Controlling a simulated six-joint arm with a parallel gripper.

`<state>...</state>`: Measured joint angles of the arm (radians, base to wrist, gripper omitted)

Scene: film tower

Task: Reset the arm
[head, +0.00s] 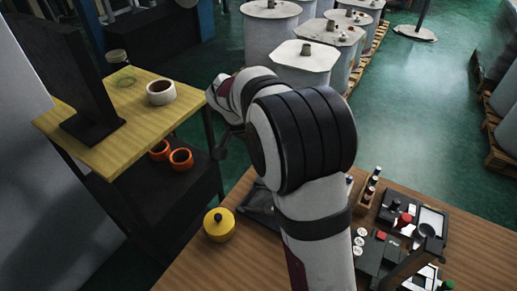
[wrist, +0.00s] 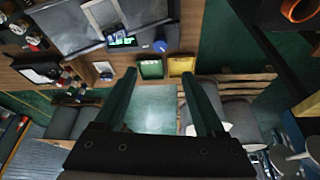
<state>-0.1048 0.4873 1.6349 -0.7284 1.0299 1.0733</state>
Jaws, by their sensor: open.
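My gripper (wrist: 158,74) shows in the wrist view with its two dark fingers spread apart and nothing between them. Green floor shows through the gap. In the head view my white and black arm rises from the brown table (head: 196,267) and bends left, its wrist end near the right edge of the yellow-topped stand. The gripper is small and dark there, and its fingers are hard to make out.
A cream bowl (head: 161,92) stands on the yellow-topped stand (head: 60,122), with orange rings (head: 181,158) on its lower shelf. A yellow lidded pot (head: 219,225) and several small items are on the brown table. Large pale drums (head: 305,66) stand on the floor behind.

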